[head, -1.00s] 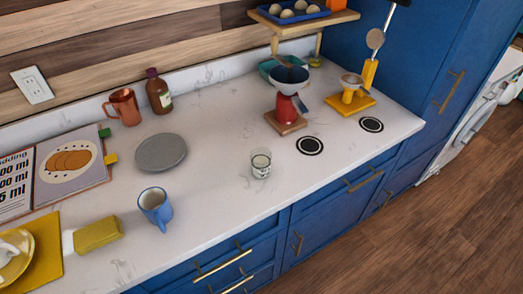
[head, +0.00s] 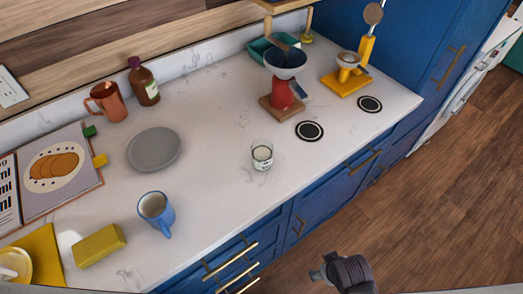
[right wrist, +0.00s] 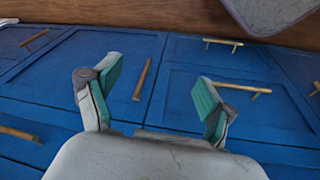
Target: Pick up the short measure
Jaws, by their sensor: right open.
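A short clear glass with dark markings and pale contents (head: 262,156), which looks like the short measure, stands upright on the white counter (head: 215,200), near its front edge. My right gripper (head: 320,274) shows at the bottom of the head view, in front of the counter and well apart from the glass. In the right wrist view its two teal-padded fingers (right wrist: 148,88) are spread with nothing between them, facing the blue cabinet fronts. The glass is not in the right wrist view. My left gripper is not in view.
A blue mug (head: 155,210) and a grey plate (head: 153,149) are left of the glass. A red stand with a bowl (head: 283,92) and a black-ringed disc (head: 309,131) are behind and right. Brass handles (head: 230,260) stick out from the blue cabinets.

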